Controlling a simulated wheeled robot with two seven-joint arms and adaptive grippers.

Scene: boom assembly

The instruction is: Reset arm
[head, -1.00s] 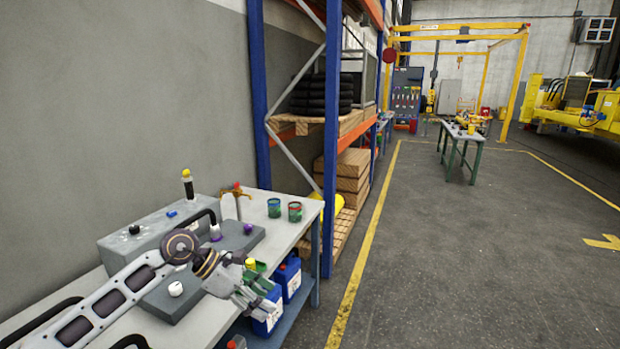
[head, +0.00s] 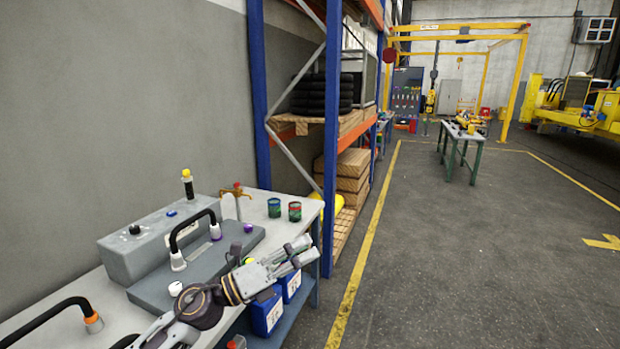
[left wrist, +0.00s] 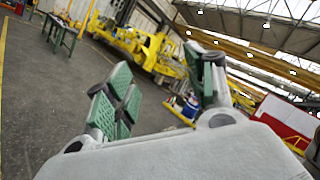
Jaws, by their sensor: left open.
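My left gripper (head: 297,255) is in the lower middle of the head view, at the front edge of the grey workbench (head: 50,307). Its fingers point right, over the blue containers below. In the left wrist view its green-padded fingers (left wrist: 155,95) are apart with nothing between them. The dark wrist joint of my left arm shows at the bottom of the head view. My right gripper is in neither view.
On the bench are a grey block with a black handle (head: 190,235), a grey box (head: 125,255), two small cans (head: 294,211) and a brass tap (head: 237,194). Blue containers (head: 266,312) stand below. A blue-orange shelf (head: 330,130) rises behind.

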